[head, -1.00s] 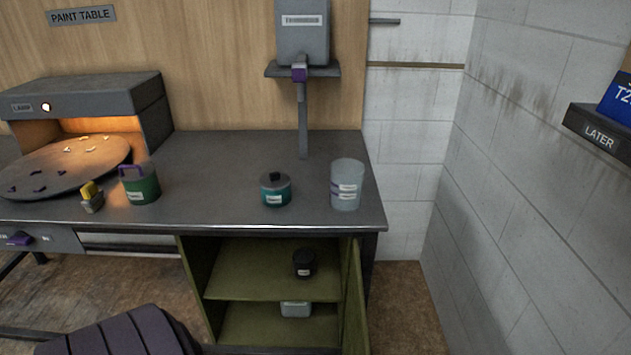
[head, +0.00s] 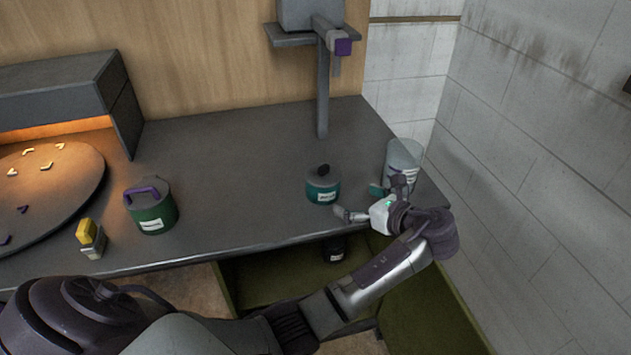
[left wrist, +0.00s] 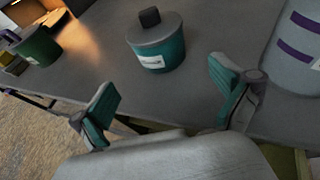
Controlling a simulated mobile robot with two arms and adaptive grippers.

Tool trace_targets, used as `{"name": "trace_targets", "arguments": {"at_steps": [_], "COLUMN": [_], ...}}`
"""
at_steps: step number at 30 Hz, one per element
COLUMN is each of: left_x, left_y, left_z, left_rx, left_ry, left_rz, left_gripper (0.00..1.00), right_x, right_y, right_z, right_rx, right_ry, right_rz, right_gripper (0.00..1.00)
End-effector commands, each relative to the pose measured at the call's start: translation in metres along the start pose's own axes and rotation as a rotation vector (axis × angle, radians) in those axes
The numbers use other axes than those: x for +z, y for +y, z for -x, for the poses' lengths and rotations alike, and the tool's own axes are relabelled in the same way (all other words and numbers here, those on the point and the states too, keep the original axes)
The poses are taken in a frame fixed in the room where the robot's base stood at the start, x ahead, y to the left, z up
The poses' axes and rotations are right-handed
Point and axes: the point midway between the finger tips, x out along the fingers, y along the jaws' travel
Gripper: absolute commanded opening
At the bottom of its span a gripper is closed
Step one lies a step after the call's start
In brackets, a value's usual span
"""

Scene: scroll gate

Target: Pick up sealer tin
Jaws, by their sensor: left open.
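A teal tin (head: 323,190) with a grey lid and black knob stands upright on the grey table; its label is too small to read. It also shows in the left wrist view (left wrist: 158,50), beyond and between my fingers. My left gripper (head: 359,202) is open and empty at the table's front edge, just right of and nearer than the tin, not touching it. A dark tin (head: 334,250) is partly hidden in the cupboard below. Which of these is the sealer tin I cannot read. My right gripper is not in view.
A pale tub (head: 405,160) stands right behind my left gripper, partly hidden by it. A green can (head: 151,212) with a purple handle and a small yellow-topped item (head: 90,240) stand left. A dispenser post (head: 322,90) rises behind. The table between the can and teal tin is clear.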

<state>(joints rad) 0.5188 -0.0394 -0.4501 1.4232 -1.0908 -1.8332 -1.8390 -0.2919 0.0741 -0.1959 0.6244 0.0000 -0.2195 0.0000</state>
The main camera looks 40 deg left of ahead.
Motion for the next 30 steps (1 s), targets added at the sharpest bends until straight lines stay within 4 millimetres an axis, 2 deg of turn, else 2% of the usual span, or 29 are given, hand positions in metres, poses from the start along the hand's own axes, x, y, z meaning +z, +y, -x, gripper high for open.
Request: {"name": "trace_targets", "arguments": {"at_steps": [3,9,16,21,24,30], "left_x": [0.000,0.000,0.003,0.011,0.009,0.008], "left_y": [0.001,0.001,0.001,0.002,0.002,0.002], "left_z": [-0.026,-0.059,-0.075,-0.100,-0.113,-0.120], "left_rx": [0.003,0.002,0.001,0.002,0.001,-0.002], "left_ry": [-0.001,0.001,0.002,0.002,0.002,0.004], "left_rz": [-0.002,-0.002,0.000,-0.001,-0.003,0.000], "left_gripper": [1.00,1.00,1.00,1.00,1.00,1.00], "right_x": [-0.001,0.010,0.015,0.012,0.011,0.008], "right_y": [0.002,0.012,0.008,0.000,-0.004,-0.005], "right_z": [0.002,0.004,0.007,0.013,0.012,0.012], "right_rx": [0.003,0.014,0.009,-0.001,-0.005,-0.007], "right_ry": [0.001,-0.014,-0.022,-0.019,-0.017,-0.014], "right_rz": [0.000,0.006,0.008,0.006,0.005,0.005], "right_gripper": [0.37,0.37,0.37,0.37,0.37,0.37]}}
